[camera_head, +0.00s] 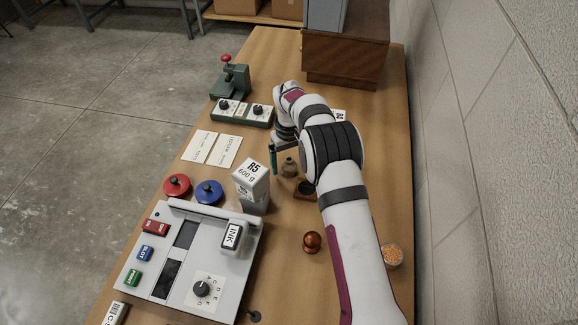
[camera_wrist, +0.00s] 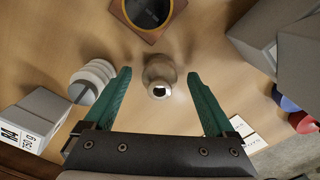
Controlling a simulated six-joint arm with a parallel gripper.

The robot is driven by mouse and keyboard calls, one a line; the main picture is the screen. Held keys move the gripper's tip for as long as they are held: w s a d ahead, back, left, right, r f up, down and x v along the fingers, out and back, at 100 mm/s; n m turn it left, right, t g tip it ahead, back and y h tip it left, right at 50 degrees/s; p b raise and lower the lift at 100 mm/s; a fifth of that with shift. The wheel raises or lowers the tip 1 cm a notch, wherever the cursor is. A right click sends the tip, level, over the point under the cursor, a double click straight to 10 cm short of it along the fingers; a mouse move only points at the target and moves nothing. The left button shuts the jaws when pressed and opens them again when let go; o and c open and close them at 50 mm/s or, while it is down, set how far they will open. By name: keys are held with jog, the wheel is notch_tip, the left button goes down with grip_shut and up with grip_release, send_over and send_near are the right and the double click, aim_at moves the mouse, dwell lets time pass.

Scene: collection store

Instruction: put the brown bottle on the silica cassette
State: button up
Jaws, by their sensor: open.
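A small grey-brown bottle (camera_head: 289,168), the one I take for the brown bottle, stands upright on the table. In the wrist view the bottle (camera_wrist: 159,76) shows from above, its dark mouth facing the camera. My gripper (camera_wrist: 160,85) is open, with one green finger on each side of the bottle and a visible gap to both. In the head view the gripper (camera_head: 281,158) is partly hidden by my arm. A round container of orange beads (camera_head: 392,257), which looks like the silica cassette, stands near the right edge, beside my arm.
A wooden block with a black disc (camera_wrist: 148,10) is close to the bottle. The R5 box (camera_head: 252,186) stands left of it. A white ribbed object (camera_wrist: 92,80) and the R4 box (camera_wrist: 30,125) are on the other side. A shiny copper-brown round object (camera_head: 312,242) is nearer.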

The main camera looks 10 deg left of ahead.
jog(key=shift+f, duration=0.15)
grip_shut()
dwell(0.4)
